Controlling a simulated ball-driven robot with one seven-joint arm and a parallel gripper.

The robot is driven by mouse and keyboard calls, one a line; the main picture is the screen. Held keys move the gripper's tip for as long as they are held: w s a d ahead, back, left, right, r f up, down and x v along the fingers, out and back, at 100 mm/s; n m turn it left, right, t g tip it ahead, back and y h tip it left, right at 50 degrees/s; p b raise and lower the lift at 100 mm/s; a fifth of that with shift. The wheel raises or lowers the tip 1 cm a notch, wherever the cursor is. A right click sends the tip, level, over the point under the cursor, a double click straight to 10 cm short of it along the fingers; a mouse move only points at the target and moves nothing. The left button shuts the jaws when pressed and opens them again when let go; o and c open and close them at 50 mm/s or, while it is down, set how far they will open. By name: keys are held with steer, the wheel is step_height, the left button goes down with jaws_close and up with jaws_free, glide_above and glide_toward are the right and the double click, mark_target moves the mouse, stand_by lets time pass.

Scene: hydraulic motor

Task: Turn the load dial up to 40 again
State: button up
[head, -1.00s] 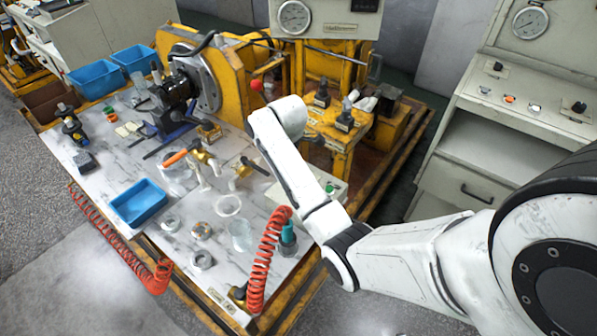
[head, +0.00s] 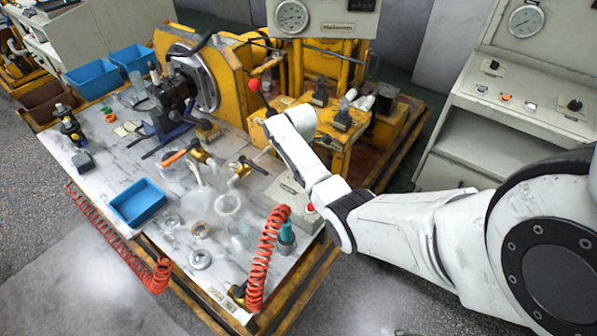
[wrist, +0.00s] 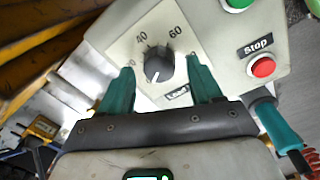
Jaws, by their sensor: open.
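The load dial (wrist: 158,66) is a round black knob on a pale control box (wrist: 113,35). Its scale shows 40 at upper left and 60 at upper right, with a "Load" label below. A pale mark on the knob's lower part seems to point down, but the exact setting is unclear. My gripper (wrist: 160,64) is open, its teal fingers at the left and right of the knob in the wrist view. I cannot tell whether they touch it. In the head view the control box (head: 284,192) is partly behind my arm, and my gripper is hidden.
Beside the dial are a red Stop button (wrist: 263,67) and a green button (wrist: 238,3). A teal-handled tool (head: 287,232) and coiled red hose (head: 262,265) stand close to the box. Yellow machinery (head: 235,75) lies behind. Glassware and a blue tray (head: 138,203) occupy the bench.

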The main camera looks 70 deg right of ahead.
steer(key=shift+f, duration=0.45)
steer(key=c, duration=1)
